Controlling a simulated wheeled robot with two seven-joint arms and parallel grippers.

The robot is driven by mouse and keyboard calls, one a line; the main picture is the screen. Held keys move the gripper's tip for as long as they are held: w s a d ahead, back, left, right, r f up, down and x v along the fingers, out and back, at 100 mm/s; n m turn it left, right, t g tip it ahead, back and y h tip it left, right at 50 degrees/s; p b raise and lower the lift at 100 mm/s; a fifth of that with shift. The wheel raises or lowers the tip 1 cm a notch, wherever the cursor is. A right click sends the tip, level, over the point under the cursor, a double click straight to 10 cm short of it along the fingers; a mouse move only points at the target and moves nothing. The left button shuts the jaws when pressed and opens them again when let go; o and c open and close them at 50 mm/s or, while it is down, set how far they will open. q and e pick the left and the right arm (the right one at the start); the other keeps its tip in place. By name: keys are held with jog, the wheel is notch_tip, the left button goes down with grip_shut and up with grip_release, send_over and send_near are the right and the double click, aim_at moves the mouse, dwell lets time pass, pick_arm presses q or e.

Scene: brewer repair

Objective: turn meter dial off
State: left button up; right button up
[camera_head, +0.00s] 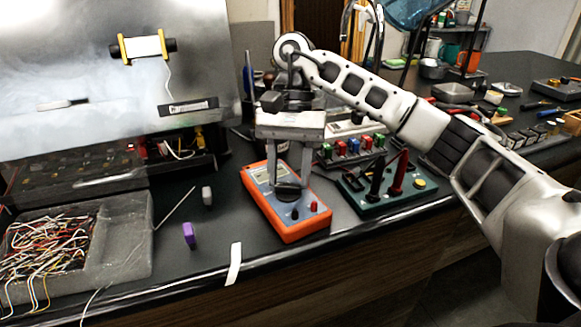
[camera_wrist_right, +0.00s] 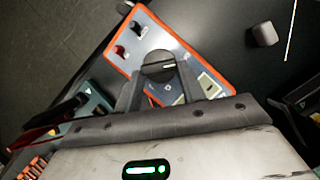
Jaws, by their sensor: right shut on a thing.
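My right gripper (camera_head: 287,192) points down over the meter's middle. In the wrist view its fingers (camera_wrist_right: 158,74) are shut on the round black meter dial (camera_wrist_right: 159,63). The dial's setting is too small to tell, and in the head view the fingers hide most of the dial. My left gripper is not in view.
A green box with black and red probes (camera_head: 384,187) stands just right of the meter. A grey tray of wires (camera_head: 118,240) sits at far left.

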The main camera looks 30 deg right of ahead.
jog(key=shift+r+n, duration=0.1)
jog(key=shift+n, duration=0.2)
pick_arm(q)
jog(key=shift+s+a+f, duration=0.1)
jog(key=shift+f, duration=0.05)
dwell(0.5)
pick_arm(e)
jog(key=o, duration=1)
pick_arm(q)
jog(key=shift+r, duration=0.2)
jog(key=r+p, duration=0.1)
jog(key=p, duration=0.2)
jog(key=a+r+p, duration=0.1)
jog(key=p, duration=0.2)
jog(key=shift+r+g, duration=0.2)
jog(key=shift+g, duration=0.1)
pick_arm(e)
jog(key=v, duration=1.6)
jog(key=shift+w+a, duration=0.1)
jog(key=shift+a, duration=0.1)
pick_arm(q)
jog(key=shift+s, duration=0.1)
